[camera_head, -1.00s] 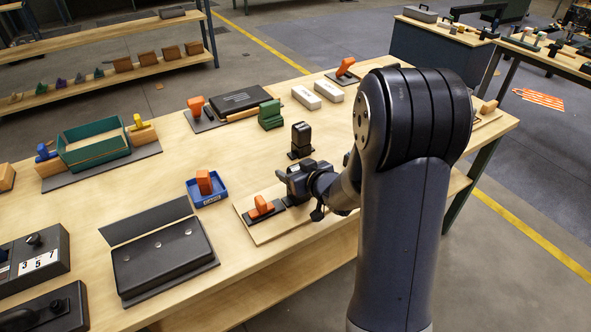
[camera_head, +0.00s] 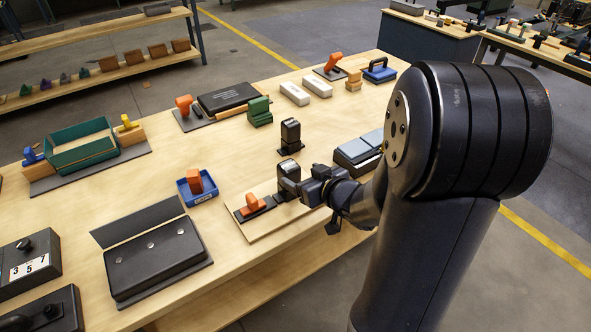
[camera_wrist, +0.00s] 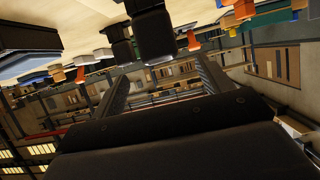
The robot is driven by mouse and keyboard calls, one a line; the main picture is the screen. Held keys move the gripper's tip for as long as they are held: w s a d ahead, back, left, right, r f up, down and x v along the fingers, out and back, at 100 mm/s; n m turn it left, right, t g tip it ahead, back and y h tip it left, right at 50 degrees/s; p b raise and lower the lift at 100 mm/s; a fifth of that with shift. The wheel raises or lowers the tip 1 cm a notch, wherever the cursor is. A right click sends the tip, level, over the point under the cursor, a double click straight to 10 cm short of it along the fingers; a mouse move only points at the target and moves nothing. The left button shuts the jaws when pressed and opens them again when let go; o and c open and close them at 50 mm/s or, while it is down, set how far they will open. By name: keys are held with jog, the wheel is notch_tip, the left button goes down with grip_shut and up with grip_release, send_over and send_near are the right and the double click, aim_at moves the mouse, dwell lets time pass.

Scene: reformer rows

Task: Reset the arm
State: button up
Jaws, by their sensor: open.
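My gripper (camera_head: 308,186) is low over the front edge of the bench, at the end of my dark arm. It is open and appears empty. In the wrist view its two fingers (camera_wrist: 160,84) stand apart with open space between. A black upright block (camera_head: 289,176) stands on a wooden board (camera_head: 262,228), just left of my gripper; I cannot tell whether they touch. A second black block (camera_head: 290,136) stands behind it on a small dark base. Both black blocks seem to show at the top of the tilted wrist view (camera_wrist: 152,28).
An orange-handled piece (camera_head: 253,203) sits on the board. A blue tray (camera_head: 197,198) with an orange block is to the left. Grey-topped boxes (camera_head: 355,152) stand behind my wrist. A black case (camera_head: 157,262) lies at the front left. Bare benchtop lies around the tray.

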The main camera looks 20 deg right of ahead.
aim_at(286, 164)
jog(key=shift+s+d+r, duration=0.2)
jog(key=shift+s+r, duration=0.05)
jog(key=shift+s, duration=0.35)
jog(key=shift+w, duration=0.1)
jog(key=x, duration=1)
jog(key=shift+w+a+f+b, duration=0.15)
jog(key=shift+w+f+b, duration=0.15)
jog(key=shift+b, duration=0.1)
jog(key=shift+r+p, duration=0.45)
jog(key=shift+r, duration=0.1)
jog(key=shift+f, duration=0.1)
